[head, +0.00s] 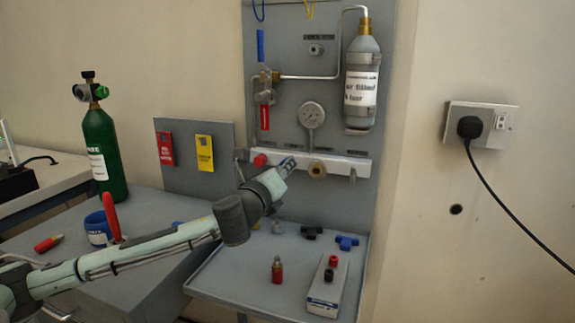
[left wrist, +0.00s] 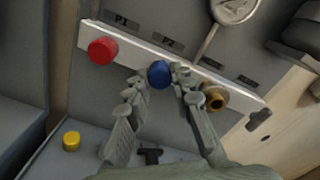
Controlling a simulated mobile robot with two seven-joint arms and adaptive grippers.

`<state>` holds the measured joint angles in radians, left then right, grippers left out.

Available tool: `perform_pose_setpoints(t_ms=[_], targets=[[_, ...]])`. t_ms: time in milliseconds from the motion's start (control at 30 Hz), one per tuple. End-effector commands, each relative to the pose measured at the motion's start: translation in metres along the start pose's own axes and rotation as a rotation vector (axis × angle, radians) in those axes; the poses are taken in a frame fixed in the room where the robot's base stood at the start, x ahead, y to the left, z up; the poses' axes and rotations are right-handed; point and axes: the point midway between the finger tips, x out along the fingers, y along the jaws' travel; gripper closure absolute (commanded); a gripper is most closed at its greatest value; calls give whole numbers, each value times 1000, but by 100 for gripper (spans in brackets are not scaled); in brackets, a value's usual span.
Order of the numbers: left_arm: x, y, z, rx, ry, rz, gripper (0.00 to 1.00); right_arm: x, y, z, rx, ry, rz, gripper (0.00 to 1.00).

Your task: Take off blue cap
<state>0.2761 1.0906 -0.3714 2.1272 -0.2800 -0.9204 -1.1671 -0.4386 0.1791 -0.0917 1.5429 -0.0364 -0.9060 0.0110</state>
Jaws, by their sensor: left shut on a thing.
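The blue cap (left wrist: 160,73) sits on the white manifold bar (left wrist: 130,49) in the left wrist view, between the red cap (left wrist: 103,51) and an open brass port (left wrist: 214,97). My left gripper (left wrist: 155,78) is shut on the blue cap, with a fingertip on each side of it. In the head view my left gripper (head: 287,166) reaches the bar from the left and hides the blue cap. The red cap (head: 260,160) and brass port (head: 317,170) show on either side of it. My right gripper is in neither view.
Below the bar, a grey tray (head: 235,288) holds a blue fitting (head: 347,242), a black fitting (head: 311,232), a red-and-brass part (head: 277,270) and a white box (head: 326,292). A gauge (head: 312,115) and cylinder (head: 362,83) are above. A green bottle (head: 104,150) stands left.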

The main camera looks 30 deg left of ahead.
Motion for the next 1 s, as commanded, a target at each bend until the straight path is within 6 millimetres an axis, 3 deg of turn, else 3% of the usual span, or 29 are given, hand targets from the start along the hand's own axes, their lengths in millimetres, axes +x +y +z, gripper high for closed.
perform_pose_setpoints(t_ms=[167,567,1000], targets=[[0,1,-1,-226,0,1,100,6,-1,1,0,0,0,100],[-1,0,0,-259,-1,0,100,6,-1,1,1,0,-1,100],[-19,0,-1,-257,0,0,100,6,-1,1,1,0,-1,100]])
